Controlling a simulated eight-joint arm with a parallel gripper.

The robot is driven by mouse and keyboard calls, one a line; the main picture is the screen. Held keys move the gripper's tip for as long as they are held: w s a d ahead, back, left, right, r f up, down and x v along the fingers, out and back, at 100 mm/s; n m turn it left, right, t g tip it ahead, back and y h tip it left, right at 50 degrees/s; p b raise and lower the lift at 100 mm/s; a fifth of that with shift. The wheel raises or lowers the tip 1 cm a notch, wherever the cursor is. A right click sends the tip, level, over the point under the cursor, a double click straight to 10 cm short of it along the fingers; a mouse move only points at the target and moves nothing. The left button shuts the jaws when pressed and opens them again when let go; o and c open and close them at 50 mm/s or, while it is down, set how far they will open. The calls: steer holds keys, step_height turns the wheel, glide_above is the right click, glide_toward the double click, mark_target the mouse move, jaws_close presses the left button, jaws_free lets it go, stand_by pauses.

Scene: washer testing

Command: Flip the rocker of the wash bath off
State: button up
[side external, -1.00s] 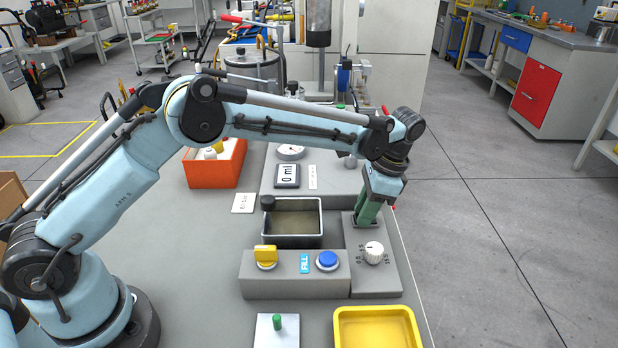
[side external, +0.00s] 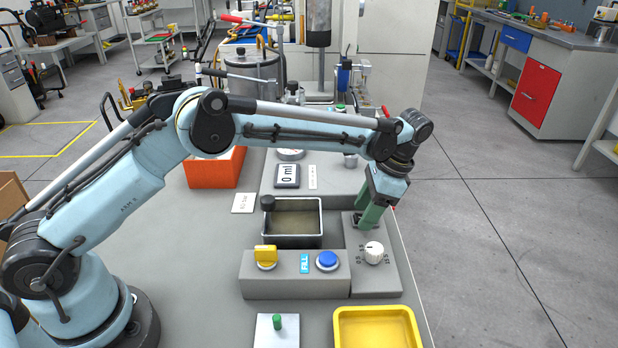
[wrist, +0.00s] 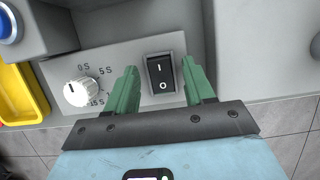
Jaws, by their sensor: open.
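The wash bath (side external: 292,240) is a metal-rimmed basin of murky liquid in the side external view. Its rocker (wrist: 161,74) is a black switch marked I and O on a grey panel in the wrist view. My gripper (wrist: 163,75) is open, with its green fingers on either side of the rocker in that view. In the side external view my gripper (side external: 368,223) is low over the panel, behind the white dial, and its fingers hide the rocker. I cannot tell whether the fingers touch the panel.
A white dial (side external: 373,252) with second marks sits just in front of the gripper. A grey block carries a yellow knob (side external: 265,256) and a blue button (side external: 327,260). A yellow tray (side external: 376,312) lies at the front. Open floor is to the right.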

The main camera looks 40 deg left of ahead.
steer(key=v, duration=0.7)
steer(key=shift+r, duration=0.2)
steer(key=s+a+r+n+t+h, duration=0.2)
steer(key=s+a+r+n+t, duration=0.2)
steer(key=s+a+r, duration=0.5)
steer(key=s+a+f+n+t, duration=0.2)
steer(key=s+t, duration=0.1)
steer(key=s, duration=0.3)
steer(key=s+a+f+n+t, duration=0.2)
steer(key=s+a+f+n, duration=0.1)
steer(key=s, duration=0.3)
steer(key=shift+t+h, duration=0.3)
steer(key=shift+t, duration=0.1)
